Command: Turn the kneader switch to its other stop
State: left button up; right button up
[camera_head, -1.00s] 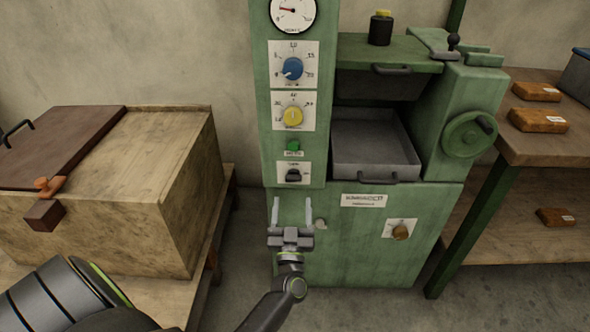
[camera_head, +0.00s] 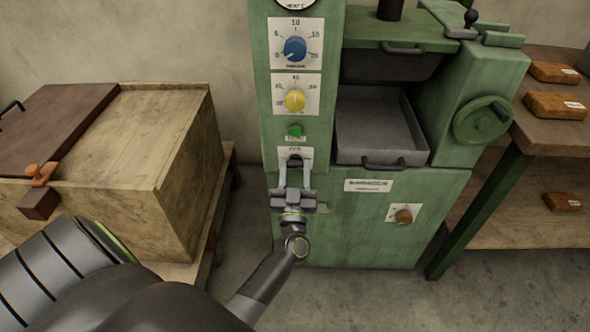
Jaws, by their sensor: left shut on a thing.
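A black switch (camera_head: 295,161) sits on a small white plate at the foot of the green machine's control column. My left gripper (camera_head: 295,172) reaches up to it from below. Its two pale fingers stand on either side of the switch and are shut on it. The fingers and the gripper body cover part of the plate, and its lettering is too small to read. The exact angle of the switch is hard to tell. My right gripper is not in view.
Above the switch are a green button (camera_head: 295,131), a yellow dial (camera_head: 295,100) and a blue dial (camera_head: 294,49). A brown knob (camera_head: 403,216) is on the lower front. A grey tray (camera_head: 380,140) and a handwheel (camera_head: 482,121) are right. A wooden chest (camera_head: 190,150) stands left.

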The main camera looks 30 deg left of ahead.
pick_arm(q)
jog(key=shift+c, duration=1.4)
